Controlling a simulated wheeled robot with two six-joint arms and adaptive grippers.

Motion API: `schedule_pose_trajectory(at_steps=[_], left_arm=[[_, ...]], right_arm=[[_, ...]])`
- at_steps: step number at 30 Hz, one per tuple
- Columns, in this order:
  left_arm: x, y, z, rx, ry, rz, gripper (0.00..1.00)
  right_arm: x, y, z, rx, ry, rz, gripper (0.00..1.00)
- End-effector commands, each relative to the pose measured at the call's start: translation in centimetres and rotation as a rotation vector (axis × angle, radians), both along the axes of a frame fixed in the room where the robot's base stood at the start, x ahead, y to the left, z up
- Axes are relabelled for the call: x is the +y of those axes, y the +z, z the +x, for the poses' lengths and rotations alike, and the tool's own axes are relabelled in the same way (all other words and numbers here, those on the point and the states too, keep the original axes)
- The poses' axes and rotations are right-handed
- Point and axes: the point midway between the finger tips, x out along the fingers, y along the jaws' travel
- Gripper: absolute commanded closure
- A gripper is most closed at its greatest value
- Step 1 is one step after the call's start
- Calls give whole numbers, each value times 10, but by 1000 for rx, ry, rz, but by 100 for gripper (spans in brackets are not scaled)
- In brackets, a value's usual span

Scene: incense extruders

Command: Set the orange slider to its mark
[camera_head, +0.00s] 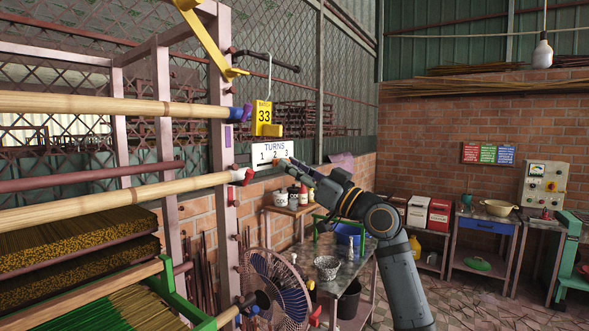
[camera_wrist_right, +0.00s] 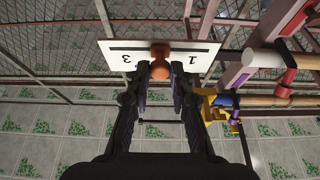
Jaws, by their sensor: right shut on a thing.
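The white plate (camera_head: 257,147) headed TURNS, with the numbers 1, 2 and 3, is fixed on the rack at the centre of the head view. In the wrist view the plate (camera_wrist_right: 204,62) appears upside down, with a dark slot along it. The orange slider (camera_wrist_right: 160,69) sits on the slot between the 3 and the 1, about mid-plate, where the 2 is hidden. My right gripper (camera_wrist_right: 161,78) is shut on the slider's knob, one finger on each side. In the head view my right gripper (camera_head: 289,163) reaches the plate's lower right. My left gripper is out of view.
A yellow BATCH 33 tag (camera_head: 264,114) hangs just above the plate. A fan (camera_head: 277,290) and a work table (camera_head: 345,277) are below.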

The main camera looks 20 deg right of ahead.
Motion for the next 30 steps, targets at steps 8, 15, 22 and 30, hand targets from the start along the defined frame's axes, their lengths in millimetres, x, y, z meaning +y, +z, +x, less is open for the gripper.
schedule_pose_trajectory(at_steps=[8,15,22,30], left_arm=[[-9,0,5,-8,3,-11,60],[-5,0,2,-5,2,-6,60],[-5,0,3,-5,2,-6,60],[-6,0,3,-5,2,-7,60]], right_arm=[[0,0,0,0,0,1,57],[-2,-1,-1,0,-1,0,57],[-24,-17,-29,1,-7,-8,57],[-51,-36,-67,4,-3,-10,57]])
